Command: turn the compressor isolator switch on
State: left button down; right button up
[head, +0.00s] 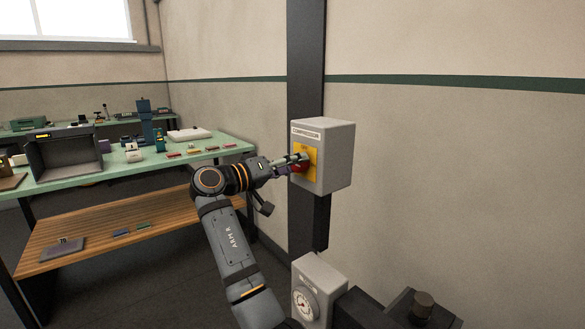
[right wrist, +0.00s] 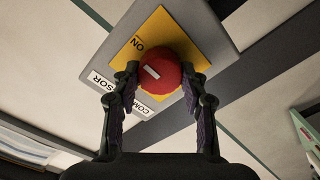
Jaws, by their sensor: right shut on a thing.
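The compressor isolator is a grey box (head: 336,158) on a dark upright post, with a COMPRESSOR label and a yellow plate (head: 313,157) on its front. Its red round knob (head: 300,168) is partly hidden by my right gripper (head: 302,160) in the head view. In the right wrist view the red knob (right wrist: 162,74) sits between the two fingers of my right gripper (right wrist: 160,85), which is shut on it. A short white mark shows on the knob. The word ON is on the yellow plate (right wrist: 153,28), near one corner. My left gripper is not in view.
Below the isolator is a grey box with a round gauge (head: 306,301), and dark equipment (head: 421,308) beside it. A green workbench (head: 120,165) with trays and small items stands at the left, with a wooden lower shelf (head: 110,238). Plain wall lies right of the isolator.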

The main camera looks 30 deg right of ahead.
jog(key=o, duration=1.1)
jog(key=shift+o, duration=0.2)
jog(key=a, duration=0.7)
jog(key=shift+s+a, duration=0.2)
jog(key=shift+s, duration=0.1)
